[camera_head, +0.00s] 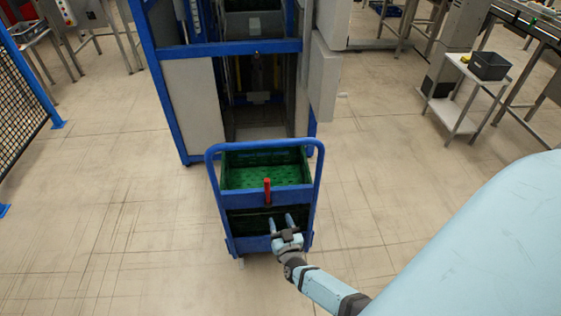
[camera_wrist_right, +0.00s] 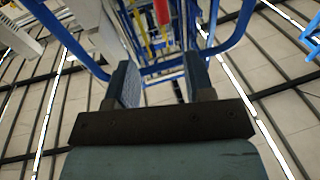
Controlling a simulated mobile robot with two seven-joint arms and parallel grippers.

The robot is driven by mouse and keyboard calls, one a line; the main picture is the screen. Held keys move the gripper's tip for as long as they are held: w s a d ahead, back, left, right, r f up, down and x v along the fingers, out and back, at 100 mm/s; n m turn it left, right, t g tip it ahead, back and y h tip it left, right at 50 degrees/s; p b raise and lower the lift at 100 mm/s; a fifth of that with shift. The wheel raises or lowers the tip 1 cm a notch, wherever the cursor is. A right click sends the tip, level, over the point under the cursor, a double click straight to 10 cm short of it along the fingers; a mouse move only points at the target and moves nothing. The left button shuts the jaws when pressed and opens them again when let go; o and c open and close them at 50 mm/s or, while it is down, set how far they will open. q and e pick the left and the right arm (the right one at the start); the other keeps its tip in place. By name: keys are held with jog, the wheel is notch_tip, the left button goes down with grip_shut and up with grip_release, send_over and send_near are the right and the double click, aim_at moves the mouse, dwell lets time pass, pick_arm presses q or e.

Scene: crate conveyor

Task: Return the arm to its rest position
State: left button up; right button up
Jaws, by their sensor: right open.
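My right gripper (camera_head: 282,221) reaches in from the lower right in the head view. Its two fingers are apart with nothing between them, in front of the blue cart (camera_head: 215,197). The red handle (camera_head: 267,190) on the cart's front bar stands just beyond the fingertips. In the right wrist view the open fingers (camera_wrist_right: 158,82) point toward the blue frame, and the red handle (camera_wrist_right: 162,12) shows past them at the top. My left gripper is not in either view.
A green crate (camera_head: 264,157) sits in the cart. Behind it stands a blue-framed machine (camera_head: 173,150) with an open middle. A small white side table (camera_head: 452,112) holding a dark bin (camera_head: 489,66) is at the right. A mesh fence (camera_head: 22,110) is at the left. Floor on both sides is clear.

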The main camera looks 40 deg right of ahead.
dwell(0.4)
jog(key=s+a+r+n+g+y+p, duration=0.2)
jog(key=s+a+r+n+g+y, duration=0.1)
jog(key=s+a+r+y, duration=0.2)
jog(key=s+a+r+n+g+y+p, duration=0.3)
jog(key=s+a+r, duration=0.5)
jog(key=s, duration=0.5)
jog(key=shift+a+r+n+g+y, duration=0.4)
jog(key=shift+a+n+y, duration=0.4)
jog(key=shift+a+y, duration=0.35)
